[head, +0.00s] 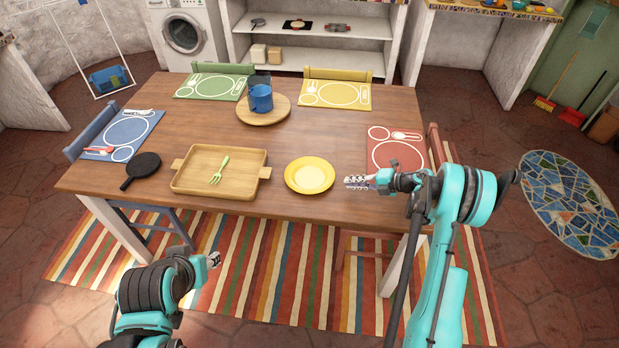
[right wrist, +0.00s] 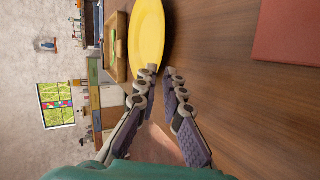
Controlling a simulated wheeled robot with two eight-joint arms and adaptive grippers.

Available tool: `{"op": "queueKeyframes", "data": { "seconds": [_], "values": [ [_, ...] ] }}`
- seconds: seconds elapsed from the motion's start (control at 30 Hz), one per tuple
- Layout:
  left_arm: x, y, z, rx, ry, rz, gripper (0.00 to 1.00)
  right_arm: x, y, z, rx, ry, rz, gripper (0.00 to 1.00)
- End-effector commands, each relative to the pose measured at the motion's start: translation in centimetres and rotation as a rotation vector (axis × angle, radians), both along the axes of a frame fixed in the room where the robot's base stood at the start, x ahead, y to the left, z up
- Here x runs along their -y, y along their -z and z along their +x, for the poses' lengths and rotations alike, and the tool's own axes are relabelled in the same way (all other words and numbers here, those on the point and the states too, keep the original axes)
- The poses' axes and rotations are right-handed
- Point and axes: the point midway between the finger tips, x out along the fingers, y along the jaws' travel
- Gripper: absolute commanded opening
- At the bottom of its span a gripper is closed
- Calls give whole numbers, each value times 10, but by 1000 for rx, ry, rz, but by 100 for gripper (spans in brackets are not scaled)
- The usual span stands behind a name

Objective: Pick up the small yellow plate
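The small yellow plate (head: 310,175) lies flat on the wooden table near its front edge, right of the wooden tray. My right gripper (head: 355,182) is low over the table just right of the plate, fingers pointing at its rim, with a small gap between them in the head view. In the right wrist view the plate (right wrist: 148,38) is just beyond the fingertips. That gripper (right wrist: 162,72) is open with a narrow gap and nothing held. My left gripper (head: 214,259) is in front of the table, away from the plate; its finger opening is too small to tell.
The wooden tray (head: 190,184) holds a green fork (head: 219,171). A black paddle-like item (head: 142,168) lies left of it. A red placemat (head: 392,152) with cutlery lies behind my right gripper. The table's middle is clear.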

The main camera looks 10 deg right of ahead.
Motion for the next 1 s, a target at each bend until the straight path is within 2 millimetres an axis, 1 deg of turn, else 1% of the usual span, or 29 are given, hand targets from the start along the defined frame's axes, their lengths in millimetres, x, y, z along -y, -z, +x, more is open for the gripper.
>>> {"op": "queueKeyframes", "data": {
  "seconds": [0.03,0.1,0.27,0.43,0.57,0.8,0.83,1.0],
  "values": [
    [0,3,0,0,0,0,40,-5,5,2,-3,-6,-1,9],
    [0,5,0,0,0,0,40,-11,9,6,-3,-6,-1,9],
    [0,10,0,0,0,0,40,-21,15,14,-2,-5,-1,9],
    [0,23,0,0,0,0,40,-38,28,29,-1,-5,-1,9],
    [0,28,0,0,0,0,40,-51,34,38,-1,-4,1,9],
    [0,27,0,0,0,0,40,-53,33,40,0,-2,0,9],
    [0,27,0,0,0,0,40,-53,33,40,0,-2,0,1],
    [0,27,0,0,0,0,40,-53,33,39,0,-2,0,0]
  ]
}}
